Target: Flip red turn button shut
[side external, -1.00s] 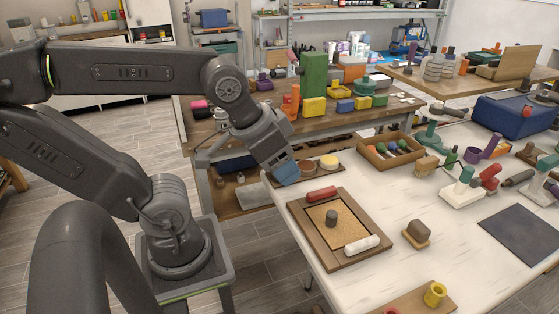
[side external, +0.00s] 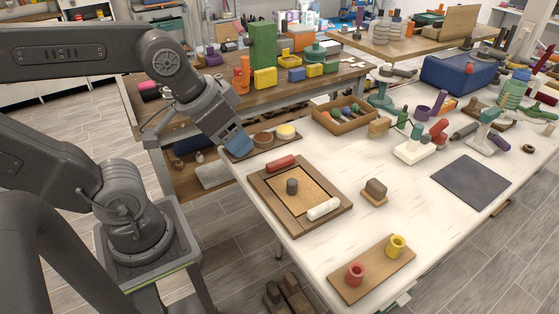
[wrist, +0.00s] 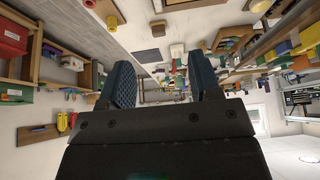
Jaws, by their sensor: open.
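The red turn button (side external: 281,163) is a short rounded bar on the far side of a square wooden frame (side external: 262,192), lying about parallel to that side. A cork panel (side external: 309,191) with a dark round knob (side external: 292,186) sits inside the frame. A white turn button (side external: 324,209) lies at the near side. My gripper (side external: 238,145) is tilted down, left of and beyond the red button, apart from it. In the wrist view my gripper (wrist: 165,82) shows two blue fingers spread with nothing between them. I cannot make out the red button in that view.
A small tray with a brown disc (side external: 262,139) and a yellow disc (side external: 285,131) lies beside my gripper. A brown block (side external: 375,190) stands right of the frame. A board (side external: 345,281) holds red and yellow cups.

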